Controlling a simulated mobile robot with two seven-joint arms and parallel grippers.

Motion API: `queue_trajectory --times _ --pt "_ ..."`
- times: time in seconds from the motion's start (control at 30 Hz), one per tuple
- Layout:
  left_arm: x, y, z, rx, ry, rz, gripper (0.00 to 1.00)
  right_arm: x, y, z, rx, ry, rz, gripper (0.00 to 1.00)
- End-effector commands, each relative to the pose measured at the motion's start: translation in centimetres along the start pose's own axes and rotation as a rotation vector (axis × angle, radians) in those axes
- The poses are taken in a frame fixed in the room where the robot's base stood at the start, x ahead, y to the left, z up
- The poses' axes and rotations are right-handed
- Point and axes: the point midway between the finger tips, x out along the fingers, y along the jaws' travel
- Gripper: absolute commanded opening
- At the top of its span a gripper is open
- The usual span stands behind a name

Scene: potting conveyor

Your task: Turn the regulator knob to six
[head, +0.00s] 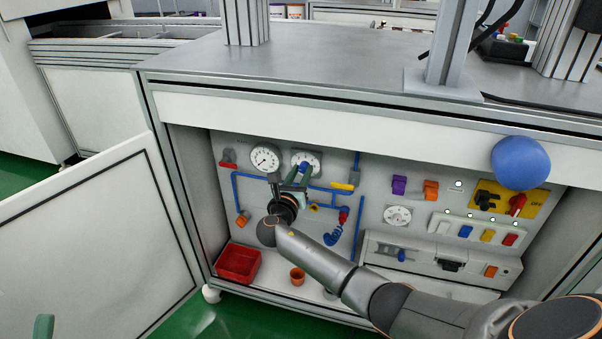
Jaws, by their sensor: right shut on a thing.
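The regulator knob (303,166) is a small blue knob in front of a white round dial (312,157) on the back panel of the open cabinet. My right gripper (299,176) reaches up to it from below, and its green fingers are shut on the knob. The fingers and wrist hide much of the knob and the lower dial, and I cannot read which number the knob points to. A white pressure gauge (264,158) is left of the dial. Only a green tip of my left gripper (43,327) shows at the bottom left edge; its jaws cannot be judged.
Blue pipes (236,190) and a yellow-handled valve (343,186) surround the gripper. A red tray (238,263) and an orange pot (297,276) are on the cabinet floor. Switches (465,231) are on the right. A blue ball (521,163) shows before the cabinet's upper edge. The door (85,225) stands open.

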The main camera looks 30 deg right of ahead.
Motion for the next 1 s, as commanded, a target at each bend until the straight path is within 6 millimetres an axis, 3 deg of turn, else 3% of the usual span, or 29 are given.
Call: queue_trajectory --times 0.37,1.0 --pt "0.22 -0.13 -0.25 -0.002 0.000 -0.001 0.50 -0.07 -0.03 -0.01 0.111 0.001 -0.001 0.00" --pt "0.23 -0.14 -0.31 -0.005 0.003 -0.001 0.50 -0.10 -0.08 -0.21 0.688 0.002 -0.001 0.00"
